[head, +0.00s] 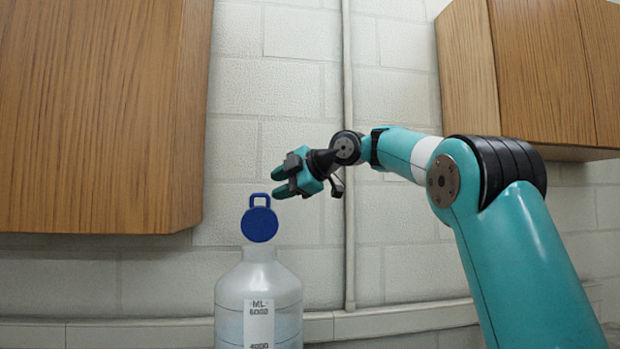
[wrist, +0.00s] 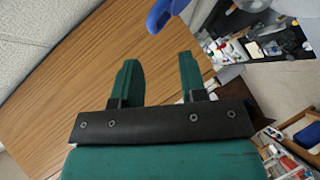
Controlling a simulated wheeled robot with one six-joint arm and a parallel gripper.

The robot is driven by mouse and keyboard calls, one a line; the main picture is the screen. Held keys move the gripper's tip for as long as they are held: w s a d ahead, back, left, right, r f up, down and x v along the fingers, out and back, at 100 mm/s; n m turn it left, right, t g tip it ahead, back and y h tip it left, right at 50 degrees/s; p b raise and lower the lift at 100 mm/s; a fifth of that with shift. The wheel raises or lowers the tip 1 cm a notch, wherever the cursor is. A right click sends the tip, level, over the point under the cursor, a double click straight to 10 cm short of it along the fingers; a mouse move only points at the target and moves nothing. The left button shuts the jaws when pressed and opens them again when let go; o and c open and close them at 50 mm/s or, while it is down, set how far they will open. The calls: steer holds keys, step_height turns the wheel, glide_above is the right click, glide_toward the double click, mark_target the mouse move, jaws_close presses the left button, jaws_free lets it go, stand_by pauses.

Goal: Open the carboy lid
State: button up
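The carboy (head: 258,300) is a translucent pale bottle with an ML scale label, standing upright at the lower middle of the head view. Its round blue lid (head: 259,226) shows face-on above the neck, tipped up on edge with its loop handle at the top. A blue piece of the lid (wrist: 163,14) also shows at the top edge of the wrist view. My gripper (head: 280,182) is just above and right of the lid's handle, its fingers pointing left. In the wrist view the fingers (wrist: 159,62) are apart with nothing between them.
A wooden cabinet (head: 95,110) hangs at the left, close to the lid and gripper. Another cabinet (head: 545,70) hangs at the upper right behind my arm. A vertical pipe (head: 349,240) runs down the white block wall. The wrist view shows cluttered shelves (wrist: 270,40) at the right.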

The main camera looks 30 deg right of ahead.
steer(key=v, duration=0.9)
steer(key=shift+s+r+b, duration=0.15)
steer(key=shift+r+b, duration=0.1)
steer(key=shift+b, duration=0.1)
steer(key=s+a+f+m+g+y+b, duration=0.1)
steer(key=s+a+f+m+g, duration=0.2)
steer(key=a+f, duration=0.65)
steer(key=s+a+f+m+g+b, duration=0.2)
steer(key=s+a+f+m+g, duration=0.15)
steer(key=a+f, duration=0.6)
steer(key=s+a+f+m+g+h+b, duration=0.1)
steer(key=s+a+f+m+g, duration=0.1)
steer(key=s+f, duration=0.9)
steer(key=s+a+f+m+g+h+b, duration=0.1)
steer(key=s+a+f+m+g, duration=0.1)
steer(key=s+f, duration=1)
steer(key=shift+s+a+f+m+g, duration=0.2)
steer(key=shift+a+m+g, duration=0.15)
steer(key=shift+m+g, duration=0.55)
